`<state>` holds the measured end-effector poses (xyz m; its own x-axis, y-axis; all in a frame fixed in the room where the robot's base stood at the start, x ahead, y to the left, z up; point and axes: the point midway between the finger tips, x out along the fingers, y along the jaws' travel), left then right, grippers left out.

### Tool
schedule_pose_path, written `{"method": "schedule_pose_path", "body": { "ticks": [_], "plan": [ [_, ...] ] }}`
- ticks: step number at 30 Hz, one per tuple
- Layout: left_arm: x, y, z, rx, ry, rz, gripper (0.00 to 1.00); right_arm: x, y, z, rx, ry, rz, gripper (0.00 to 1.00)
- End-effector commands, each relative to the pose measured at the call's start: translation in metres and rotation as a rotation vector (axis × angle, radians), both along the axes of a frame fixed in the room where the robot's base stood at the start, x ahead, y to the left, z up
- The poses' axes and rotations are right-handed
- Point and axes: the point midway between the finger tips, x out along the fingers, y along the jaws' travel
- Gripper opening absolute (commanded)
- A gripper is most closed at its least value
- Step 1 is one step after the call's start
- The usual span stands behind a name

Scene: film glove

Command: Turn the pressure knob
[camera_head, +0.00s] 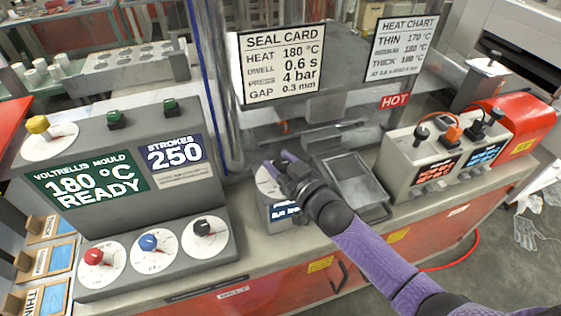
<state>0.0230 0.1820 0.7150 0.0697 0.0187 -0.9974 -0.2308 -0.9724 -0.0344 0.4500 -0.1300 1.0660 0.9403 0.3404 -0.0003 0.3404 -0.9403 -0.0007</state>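A small grey box (281,217) stands on the bench in the middle, with a white dial face (264,182) on top and a dark blue display (285,211) on its front. My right gripper (277,165) reaches in from the lower right and is over this dial. It hides any knob there and part of the display. I cannot tell whether the fingers touch or grip a knob. The label that would name the pressure knob is not readable. A seal card (282,63) behind lists "PRESS 4 bar". My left gripper is not in view.
A grey console (125,165) at left carries red (95,257), blue (149,243) and black (203,226) knobs and a yellow knob (37,124). A metal tray (352,180) lies right of my gripper. A control box (425,160) with several knobs stands further right.

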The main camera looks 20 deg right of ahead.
Motion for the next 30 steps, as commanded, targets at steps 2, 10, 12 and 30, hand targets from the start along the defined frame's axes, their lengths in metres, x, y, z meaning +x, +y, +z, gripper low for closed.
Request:
{"method": "schedule_pose_path", "body": {
  "ticks": [2, 10, 12, 30],
  "plan": [
    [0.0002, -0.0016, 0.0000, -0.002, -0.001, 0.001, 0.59, -0.0001, 0.0001, -0.0001, 0.000, 0.000, 0.000, 0.16],
    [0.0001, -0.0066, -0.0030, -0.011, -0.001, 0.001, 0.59, 0.0011, 0.0007, 0.0007, -0.007, -0.009, 0.076, 0.00],
    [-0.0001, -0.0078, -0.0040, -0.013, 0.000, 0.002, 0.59, 0.0006, 0.0006, 0.0006, -0.006, -0.007, 0.115, 0.00],
    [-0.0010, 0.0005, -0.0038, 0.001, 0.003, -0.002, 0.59, -0.0002, 0.0002, 0.0002, 0.000, -0.001, 0.136, 0.90]
  ]
}}
